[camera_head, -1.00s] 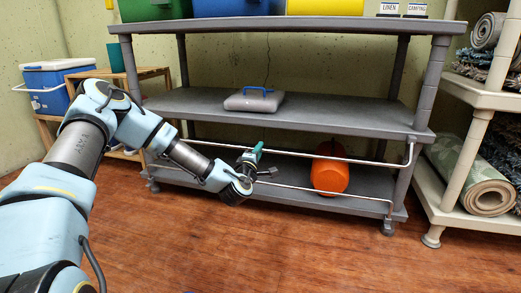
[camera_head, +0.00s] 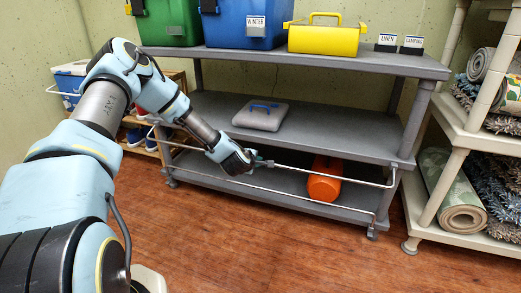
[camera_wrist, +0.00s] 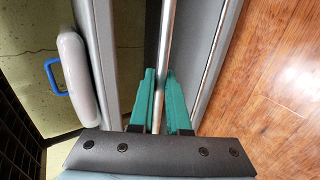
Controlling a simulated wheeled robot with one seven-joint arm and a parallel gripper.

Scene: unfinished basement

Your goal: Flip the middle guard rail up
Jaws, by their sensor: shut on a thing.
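The middle guard rail (camera_head: 330,178) is a thin metal bar hanging low in front of the shelf unit, below the edge of the middle shelf (camera_head: 330,137). Its right end bends up toward that shelf. My gripper (camera_head: 264,163) is at the rail, left of its middle. In the wrist view the rail (camera_wrist: 167,45) runs between the green fingers of my gripper (camera_wrist: 160,103), which are shut on it. My wrist hides part of the rail in the head view.
A second, lower rail (camera_head: 325,204) runs along the bottom shelf. An orange container (camera_head: 325,180) sits behind the rails. A grey case with a blue handle (camera_head: 262,115) lies on the middle shelf. A beige rack (camera_head: 433,185) stands at right. The wooden floor (camera_head: 270,250) in front is clear.

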